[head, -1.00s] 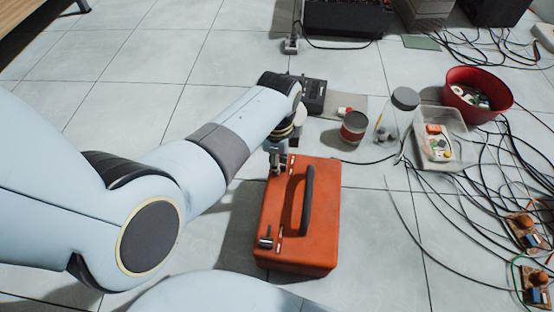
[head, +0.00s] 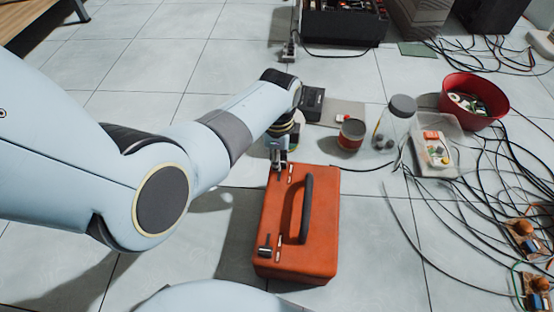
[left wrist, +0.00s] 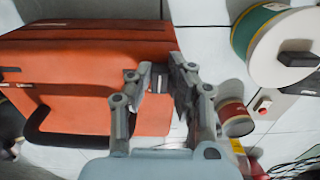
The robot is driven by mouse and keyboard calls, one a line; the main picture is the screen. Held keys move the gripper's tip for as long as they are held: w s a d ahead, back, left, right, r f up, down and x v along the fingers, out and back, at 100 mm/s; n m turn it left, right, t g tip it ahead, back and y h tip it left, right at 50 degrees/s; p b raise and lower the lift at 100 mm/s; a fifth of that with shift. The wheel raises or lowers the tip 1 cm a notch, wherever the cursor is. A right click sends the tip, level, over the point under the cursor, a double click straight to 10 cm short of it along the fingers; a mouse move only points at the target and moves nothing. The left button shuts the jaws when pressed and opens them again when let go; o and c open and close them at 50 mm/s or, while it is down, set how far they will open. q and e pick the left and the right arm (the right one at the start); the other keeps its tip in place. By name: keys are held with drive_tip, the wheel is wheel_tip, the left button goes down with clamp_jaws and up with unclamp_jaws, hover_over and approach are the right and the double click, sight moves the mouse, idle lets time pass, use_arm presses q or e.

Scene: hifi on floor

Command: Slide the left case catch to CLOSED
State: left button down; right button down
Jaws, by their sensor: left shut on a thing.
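The orange case (head: 325,220) lies on the tiled floor with its black handle (head: 306,210) on top. It has a small metal catch (head: 264,246) near its close end and another at its far left corner. My left gripper (head: 279,165) is at that far catch, low against the case edge. In the left wrist view my left gripper (left wrist: 160,76) is shut on this catch (left wrist: 158,84), which is mostly hidden between the fingers. The case (left wrist: 90,75) fills the left of that view. I cannot read any catch marking. My right gripper is out of view.
A green-and-white spool (left wrist: 275,45) stands close beside the gripper. A red-banded tin (head: 351,134), a glass jar (head: 398,122), a clear tray (head: 418,166) and a red bowl (head: 447,98) stand beyond to the right. Loose cables (head: 470,205) cover the right floor.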

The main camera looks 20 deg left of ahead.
use_arm(q)
drive_tip(key=c, duration=1.2)
unclamp_jaws()
drive_tip(key=shift+w, duration=0.15)
drive_tip(key=shift+c, duration=0.2)
drive_tip(key=shift+r, duration=0.1)
wheel_tip(320, 180, up, 12)
